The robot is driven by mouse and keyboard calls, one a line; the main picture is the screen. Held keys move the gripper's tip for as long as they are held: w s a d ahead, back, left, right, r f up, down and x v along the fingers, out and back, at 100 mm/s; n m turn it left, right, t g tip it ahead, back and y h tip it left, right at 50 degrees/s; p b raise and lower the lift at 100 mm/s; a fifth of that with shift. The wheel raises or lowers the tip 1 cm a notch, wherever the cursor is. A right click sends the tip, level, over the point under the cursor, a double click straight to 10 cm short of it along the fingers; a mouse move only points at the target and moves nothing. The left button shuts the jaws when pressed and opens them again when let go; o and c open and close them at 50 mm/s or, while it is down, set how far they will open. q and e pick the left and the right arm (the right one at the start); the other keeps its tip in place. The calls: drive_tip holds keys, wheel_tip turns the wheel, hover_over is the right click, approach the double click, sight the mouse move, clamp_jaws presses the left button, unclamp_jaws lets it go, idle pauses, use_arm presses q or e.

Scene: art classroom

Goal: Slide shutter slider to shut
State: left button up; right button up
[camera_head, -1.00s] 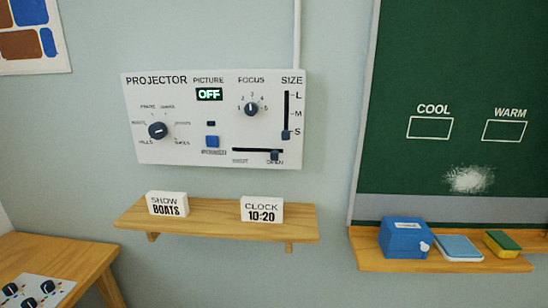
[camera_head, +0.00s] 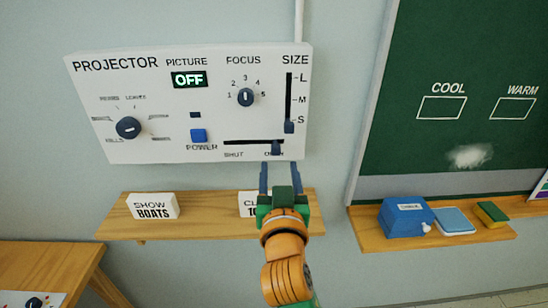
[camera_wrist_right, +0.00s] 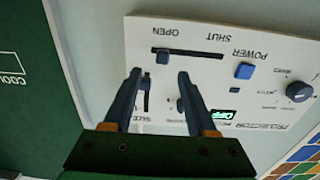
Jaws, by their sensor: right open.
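The shutter slider (camera_head: 276,147) is a small dark blue knob at the right, OPEN end of a horizontal black slot low on the white projector panel (camera_head: 90,130). In the right wrist view, which shows the panel upside down, the slider (camera_wrist_right: 162,57) is at the slot's OPEN end. My right gripper (camera_head: 281,170) is open and empty, its two fingers pointing up just below the slider. In the wrist view its fingertips (camera_wrist_right: 159,74) appear near the slider; I cannot tell if they touch it. My left gripper is out of view.
The size slider (camera_head: 289,127) stands in its vertical slot close above. The power button (camera_head: 198,135) is left of the shutter slot. A wooden shelf (camera_head: 200,228) with BOATS (camera_head: 152,207) and clock cards is below; my arm partly hides the clock card (camera_head: 247,203).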

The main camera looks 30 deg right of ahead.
sight(276, 152)
drive_tip(key=b+x, duration=0.3)
drive_tip(key=x, duration=0.2)
drive_tip(key=shift+w+f, duration=0.2)
drive_tip(key=shift+w, duration=0.2)
drive_tip(key=shift+w+d+r, duration=0.1)
drive_tip(key=shift+w+d, duration=0.1)
drive_tip(key=shift+d, duration=0.05)
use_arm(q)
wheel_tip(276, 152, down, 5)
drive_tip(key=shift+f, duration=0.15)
use_arm(e)
drive_tip(key=shift+a, duration=0.1)
clamp_jaws()
idle(0.4)
